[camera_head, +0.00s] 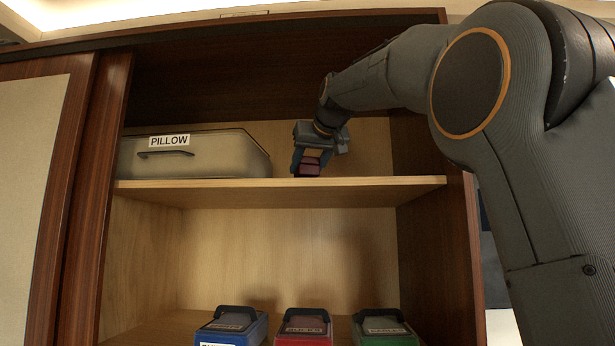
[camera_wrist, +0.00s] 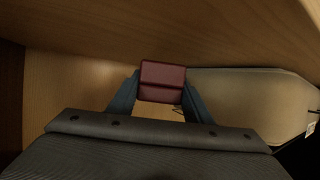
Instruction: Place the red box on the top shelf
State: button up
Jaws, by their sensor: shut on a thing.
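My gripper (camera_head: 309,158) is inside the upper compartment of the cabinet, above the top shelf (camera_head: 370,184). It is shut on a small dark red box (camera_head: 308,169). In the wrist view the red box (camera_wrist: 161,80) sits between the two fingers of my gripper (camera_wrist: 158,92), close to the wooden shelf surface (camera_wrist: 180,30). I cannot tell whether the box touches the shelf. The fingers partly cover its sides.
A grey lidded bin labelled PILLOW (camera_head: 195,157) stands on the shelf left of my gripper. Blue (camera_head: 232,328), red (camera_head: 304,328) and green (camera_head: 384,330) handled cases stand below. The shelf is clear to the right, up to the side wall.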

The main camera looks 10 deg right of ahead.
aim_at(310, 171)
jog(key=shift+f, duration=1.35)
jog(key=shift+f, duration=0.1)
jog(key=shift+f, duration=0.1)
jog(key=o, duration=1.2)
jog(key=shift+r+p, duration=0.2)
jog(key=shift+p, duration=0.1)
jog(key=b+v, duration=0.4)
jog(key=v, duration=0.8)
jog(key=shift+s+b, duration=0.1)
jog(key=shift+b, duration=0.2)
